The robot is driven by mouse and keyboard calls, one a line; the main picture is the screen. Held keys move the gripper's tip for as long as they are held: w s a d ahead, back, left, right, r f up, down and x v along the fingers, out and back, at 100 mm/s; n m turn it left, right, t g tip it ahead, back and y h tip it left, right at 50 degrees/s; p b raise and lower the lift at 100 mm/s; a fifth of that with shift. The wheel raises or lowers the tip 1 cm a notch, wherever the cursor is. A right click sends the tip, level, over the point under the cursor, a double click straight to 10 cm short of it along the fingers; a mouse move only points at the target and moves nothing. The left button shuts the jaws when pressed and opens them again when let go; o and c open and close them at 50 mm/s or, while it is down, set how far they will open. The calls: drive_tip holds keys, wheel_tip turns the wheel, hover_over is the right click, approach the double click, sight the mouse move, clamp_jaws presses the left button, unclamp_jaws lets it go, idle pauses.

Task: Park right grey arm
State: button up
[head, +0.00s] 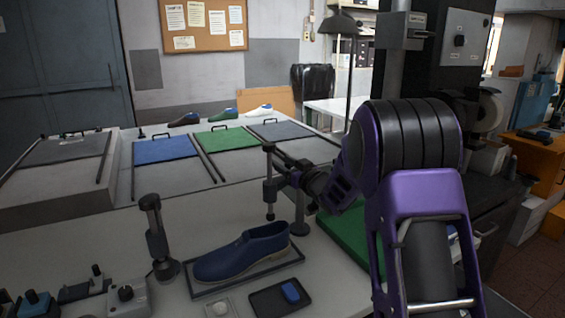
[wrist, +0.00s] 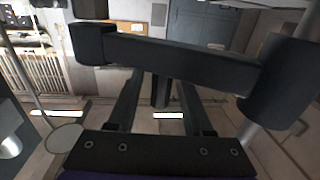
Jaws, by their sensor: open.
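The right grey arm (head: 270,192) stands behind the blue shoe (head: 243,252), with an upright rod at its left end. My gripper (head: 282,163) reaches it from the right and partly covers it. In the wrist view a dark grey bar (wrist: 190,65), which looks like this arm, runs across between a block on the left and a thick cylinder on the right. My gripper's two fingers (wrist: 160,100) are apart below the bar, with a dark upright piece (wrist: 160,92) between them. The fingertips are hidden at the bar; I cannot tell whether they touch.
A left grey post (head: 156,240) stands beside the shoe. The shoe lies on a dark tray (head: 200,293). A small tray (head: 262,304) with a blue piece is in front. Blue and green mats (head: 165,149) lie behind. Small devices (head: 126,296) crowd the front left.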

drive_tip(key=shift+w+a, duration=0.1)
drive_tip(key=shift+w, duration=0.05)
drive_tip(key=shift+c, duration=0.2)
clamp_jaws()
idle(1.2)
